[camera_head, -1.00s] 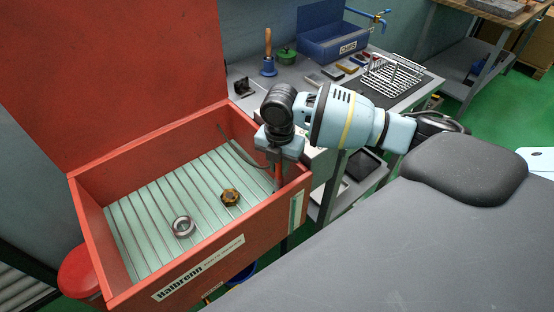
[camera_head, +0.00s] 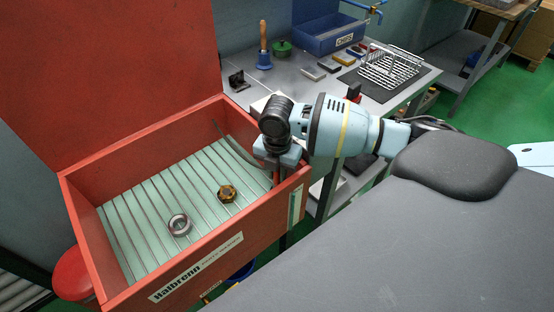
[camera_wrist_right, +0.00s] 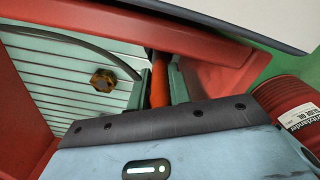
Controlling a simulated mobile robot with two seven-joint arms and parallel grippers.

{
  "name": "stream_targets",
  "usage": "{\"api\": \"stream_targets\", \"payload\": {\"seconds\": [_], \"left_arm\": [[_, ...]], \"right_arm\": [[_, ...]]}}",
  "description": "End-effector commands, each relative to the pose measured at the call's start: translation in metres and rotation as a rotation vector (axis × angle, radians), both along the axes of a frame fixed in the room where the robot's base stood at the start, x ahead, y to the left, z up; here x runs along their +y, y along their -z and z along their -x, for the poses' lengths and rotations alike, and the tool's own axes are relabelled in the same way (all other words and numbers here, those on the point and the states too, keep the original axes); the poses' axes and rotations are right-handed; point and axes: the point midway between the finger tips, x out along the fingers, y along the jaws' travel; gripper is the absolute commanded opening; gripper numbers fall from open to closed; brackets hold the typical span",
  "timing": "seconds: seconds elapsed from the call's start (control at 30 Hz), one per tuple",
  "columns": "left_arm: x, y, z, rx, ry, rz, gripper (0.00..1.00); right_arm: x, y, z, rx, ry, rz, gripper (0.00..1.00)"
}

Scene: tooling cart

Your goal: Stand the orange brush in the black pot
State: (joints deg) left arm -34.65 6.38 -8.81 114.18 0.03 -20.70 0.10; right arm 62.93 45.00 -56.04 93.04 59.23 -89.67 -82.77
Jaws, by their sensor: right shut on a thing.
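My right gripper (camera_head: 275,172) is at the right inner corner of the open red wash tank (camera_head: 210,265), pointing down. In the right wrist view, an orange rod, the orange brush (camera_wrist_right: 160,82), stands between its fingers (camera_wrist_right: 160,90). The gripper is shut on it. The brush's lower end is hidden, and in the head view the gripper and tank wall cover it. I cannot make out the black pot in either view. My left gripper is out of view.
A brass nut (camera_head: 227,193) and a steel ring (camera_head: 180,225) lie on the tank's ribbed floor, beside a grey hose (camera_head: 235,150). The bench behind holds a blue bin (camera_head: 325,38), a wire basket (camera_head: 392,68), a green pot (camera_head: 282,47) and a wooden-handled blue tool (camera_head: 263,50).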

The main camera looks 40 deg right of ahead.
Motion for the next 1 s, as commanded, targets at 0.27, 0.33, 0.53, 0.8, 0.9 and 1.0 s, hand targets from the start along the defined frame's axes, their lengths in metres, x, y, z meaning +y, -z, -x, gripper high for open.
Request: {"api": "stream_targets", "payload": {"seconds": [0.27, 0.33, 0.53, 0.8, 0.9, 1.0], "left_arm": [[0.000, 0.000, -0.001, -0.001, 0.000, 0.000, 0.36], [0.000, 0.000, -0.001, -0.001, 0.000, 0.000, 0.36], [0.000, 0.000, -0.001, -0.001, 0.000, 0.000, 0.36], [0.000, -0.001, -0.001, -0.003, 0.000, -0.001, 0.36], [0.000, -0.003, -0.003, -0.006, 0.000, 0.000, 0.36], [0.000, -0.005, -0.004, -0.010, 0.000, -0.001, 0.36]], "right_arm": [[0.000, 0.000, 0.000, 0.000, 0.000, 0.000, 0.26], [0.000, 0.000, 0.000, 0.000, 0.000, 0.000, 0.35], [0.000, 0.000, 0.000, 0.000, 0.000, 0.000, 0.45], [0.000, -0.010, -0.001, -0.001, 0.000, 0.000, 0.45], [0.000, -0.024, -0.001, -0.003, -0.001, -0.001, 0.45], [0.000, -0.041, -0.001, -0.004, -0.001, 0.000, 0.45]]}}
